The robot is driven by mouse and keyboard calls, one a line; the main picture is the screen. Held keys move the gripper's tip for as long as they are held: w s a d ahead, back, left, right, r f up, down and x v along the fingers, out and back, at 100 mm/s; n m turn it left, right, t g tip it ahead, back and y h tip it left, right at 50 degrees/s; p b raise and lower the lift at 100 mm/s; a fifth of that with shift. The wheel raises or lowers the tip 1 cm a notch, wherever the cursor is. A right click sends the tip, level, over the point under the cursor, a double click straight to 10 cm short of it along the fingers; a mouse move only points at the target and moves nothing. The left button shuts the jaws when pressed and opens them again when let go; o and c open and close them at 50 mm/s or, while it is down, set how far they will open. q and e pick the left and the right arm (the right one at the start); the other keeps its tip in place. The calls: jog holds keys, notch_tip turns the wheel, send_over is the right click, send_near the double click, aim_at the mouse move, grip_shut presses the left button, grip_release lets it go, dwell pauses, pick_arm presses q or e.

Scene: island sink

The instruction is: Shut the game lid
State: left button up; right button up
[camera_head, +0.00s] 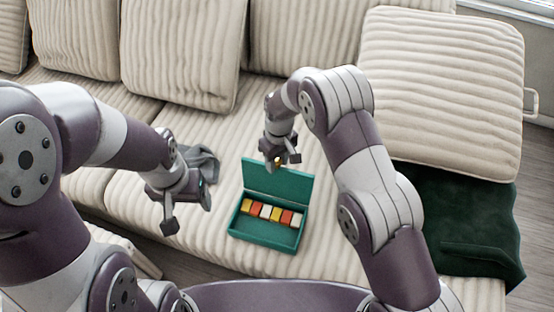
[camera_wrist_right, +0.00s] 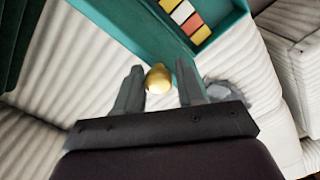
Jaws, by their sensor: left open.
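The green game box (camera_head: 268,230) lies on the sofa seat, with a row of coloured blocks (camera_head: 272,213) inside. Its lid (camera_head: 277,182) stands up, open, along the far side. My right gripper (camera_head: 278,163) is at the lid's upper edge. In the right wrist view its fingers (camera_wrist_right: 161,88) are apart, with a round gold knob (camera_wrist_right: 158,79) between them and gaps on both sides. The teal box (camera_wrist_right: 165,35) also shows there. I cannot tell how the knob joins the lid. My left gripper (camera_head: 185,198) is open and empty, left of the box.
A crumpled grey cloth (camera_head: 202,160) lies on the seat behind my left gripper. Cream cushions (camera_head: 185,50) line the sofa's back. A large cushion (camera_head: 440,85) and a dark green blanket (camera_head: 460,220) are at the right. The seat around the box is mostly clear.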

grip_shut()
jog(key=shift+s, duration=0.2)
dwell(0.3)
